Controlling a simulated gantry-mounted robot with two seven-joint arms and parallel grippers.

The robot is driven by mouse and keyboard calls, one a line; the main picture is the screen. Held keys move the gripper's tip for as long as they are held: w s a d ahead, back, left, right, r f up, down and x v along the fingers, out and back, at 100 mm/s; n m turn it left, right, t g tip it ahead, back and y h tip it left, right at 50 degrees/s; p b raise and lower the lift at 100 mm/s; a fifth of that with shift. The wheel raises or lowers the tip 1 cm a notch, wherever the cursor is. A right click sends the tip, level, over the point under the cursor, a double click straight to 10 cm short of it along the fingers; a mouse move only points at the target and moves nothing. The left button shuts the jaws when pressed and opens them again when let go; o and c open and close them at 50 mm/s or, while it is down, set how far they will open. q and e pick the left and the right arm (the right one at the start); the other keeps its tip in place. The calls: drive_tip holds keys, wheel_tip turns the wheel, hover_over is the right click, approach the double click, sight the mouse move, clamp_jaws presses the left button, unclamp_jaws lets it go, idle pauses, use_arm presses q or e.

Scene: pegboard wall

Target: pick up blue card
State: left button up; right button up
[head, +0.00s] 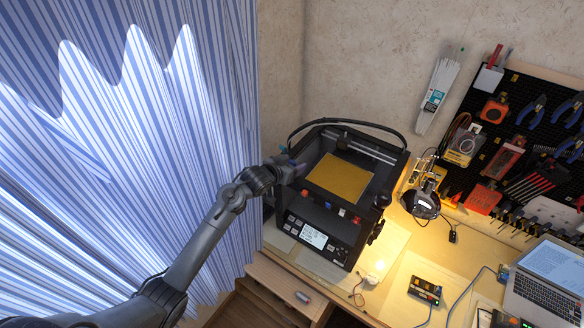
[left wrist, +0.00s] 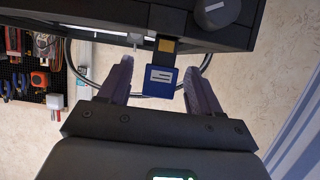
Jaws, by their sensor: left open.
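The blue card (left wrist: 161,84) is a small square with a white mark. In the left wrist view it sticks out of the black printer frame (left wrist: 100,18), with a gold-coloured part at its upper end. My left gripper (left wrist: 158,68) is open, with one finger on each side of the card and a visible gap to each. In the head view my left gripper (head: 288,170) is at the left side of the black 3D printer (head: 340,235), and I cannot make out the card there. My right gripper is not in view.
The printer stands on a wooden bench (head: 390,250) with a yellow plate (head: 340,177) inside. A striped curtain (head: 130,120) hangs at the left. A tool-covered pegboard (head: 520,130) and a laptop (head: 545,280) are at the right. A lamp (head: 420,203) stands beside the printer.

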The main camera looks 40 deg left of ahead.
use_arm(q)
drive_tip(key=shift+c, duration=0.3)
drive_tip(key=c, duration=1.1)
drive_tip(key=shift+o, duration=0.2)
drive_tip(key=shift+r, duration=0.1)
